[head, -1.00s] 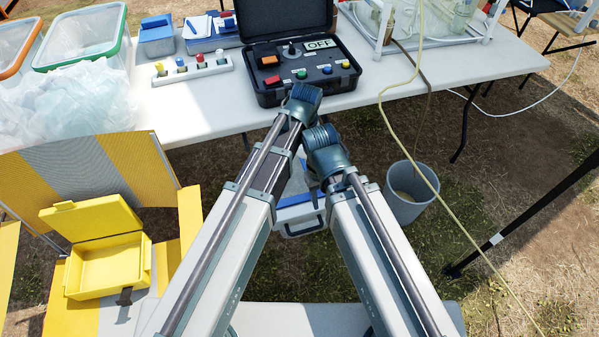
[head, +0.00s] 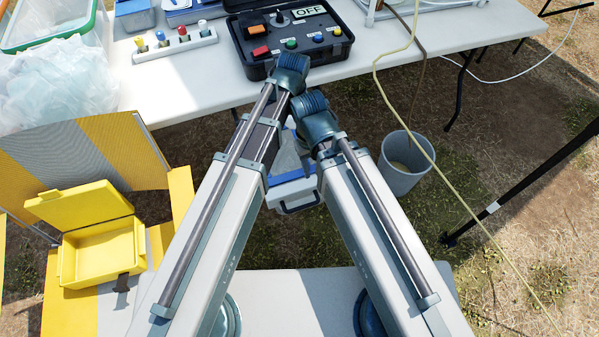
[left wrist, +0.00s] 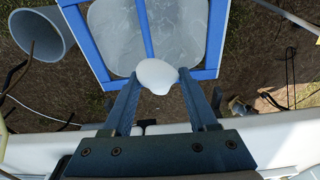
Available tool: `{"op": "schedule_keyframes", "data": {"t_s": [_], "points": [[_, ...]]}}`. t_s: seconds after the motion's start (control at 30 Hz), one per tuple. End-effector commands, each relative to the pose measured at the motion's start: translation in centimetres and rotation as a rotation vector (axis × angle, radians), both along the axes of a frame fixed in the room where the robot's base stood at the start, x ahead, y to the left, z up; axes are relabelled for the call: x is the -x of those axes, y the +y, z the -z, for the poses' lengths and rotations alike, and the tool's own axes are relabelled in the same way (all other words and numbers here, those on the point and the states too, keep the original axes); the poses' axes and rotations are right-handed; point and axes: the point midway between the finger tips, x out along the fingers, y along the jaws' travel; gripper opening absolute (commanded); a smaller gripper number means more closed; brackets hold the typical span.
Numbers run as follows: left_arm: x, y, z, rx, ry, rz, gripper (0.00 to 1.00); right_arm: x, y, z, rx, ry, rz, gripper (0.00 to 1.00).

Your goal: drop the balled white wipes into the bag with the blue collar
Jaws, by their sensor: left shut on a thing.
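A balled white wipe (left wrist: 157,74) sits between the fingertips of my left gripper (left wrist: 158,80) in the left wrist view; the fingers are shut on it. Below it in that view is a blue-edged frame (left wrist: 215,40) with grey translucent panels and a blue bar across. I cannot tell if this is the collar of the bag. In the head view a blue and grey box-like thing (head: 297,190) with a handle shows on the ground between my arms, partly hidden. My arms hide both grippers' fingers in the head view.
A grey bucket (head: 405,165) stands on the grass right of my arms. A white table (head: 180,80) carries a black control case (head: 285,45) and clear plastic bags (head: 55,85). A yellow open box (head: 100,250) is at left. A yellowish hose (head: 445,185) crosses the right side.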

Motion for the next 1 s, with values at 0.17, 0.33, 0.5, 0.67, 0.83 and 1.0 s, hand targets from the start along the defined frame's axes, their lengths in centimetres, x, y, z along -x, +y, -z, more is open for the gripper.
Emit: {"op": "schedule_keyframes", "data": {"t_s": [0.17, 0.33, 0.5, 0.67, 0.83, 1.0], "points": [[0.0, 0.0, 2.2, 0.000, 0.000, 0.000, 0.07, 0.0, 0.0, 2.2, 0.000, 0.000, 0.000, 0.50], [0.0, 0.0, 2.3, 0.000, 0.000, 0.000, 0.07, 0.0, 0.0, 2.3, 0.000, 0.000, 0.000, 0.50], [0.0, 0.0, 2.2, 0.000, 0.000, 0.000, 0.60, 0.0, 0.0, 2.2, 0.000, 0.000, 0.000, 0.50], [0.0, 0.0, 2.2, 0.000, 0.000, 0.000, 0.89, 0.0, 0.0, 2.2, 0.000, 0.000, 0.000, 0.50], [0.0, 0.0, 2.2, 0.000, 0.000, 0.000, 0.94, 0.0, 0.0, 2.2, 0.000, 0.000, 0.000, 0.50], [0.0, 0.0, 2.1, 0.000, 0.000, 0.000, 0.94, 0.0, 0.0, 2.1, 0.000, 0.000, 0.000, 0.50]]}}
